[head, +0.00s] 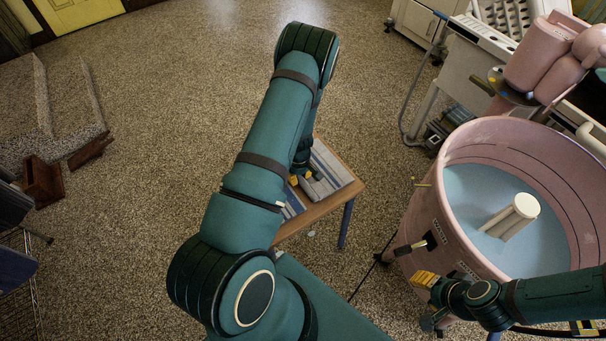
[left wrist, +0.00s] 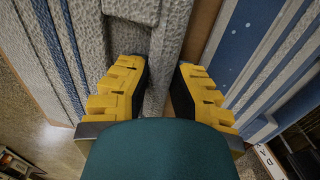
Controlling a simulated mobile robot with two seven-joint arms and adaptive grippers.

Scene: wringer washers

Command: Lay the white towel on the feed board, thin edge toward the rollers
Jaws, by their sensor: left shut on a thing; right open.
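A pale grey-white towel (head: 316,190) with blue stripes lies on a small wooden table (head: 349,190). In the left wrist view the pale towel (left wrist: 166,50) passes between the two yellow fingers of my left gripper (left wrist: 160,95), which is shut on it. In the head view my left gripper (head: 300,180) is at the table top, partly hidden behind my own arm. My right gripper (head: 430,300) is open and empty beside the pink tub's lower left wall. Pink wringer parts (head: 550,55) show at the upper right; I cannot clearly tell the feed board or rollers.
A pink washer tub (head: 425,215) with bluish water and a white agitator (head: 520,208) stands right of the table. Another blue and white striped cloth (left wrist: 270,50) lies beside the held towel. A white machine (head: 475,60) stands behind. The floor left of the table is mostly clear.

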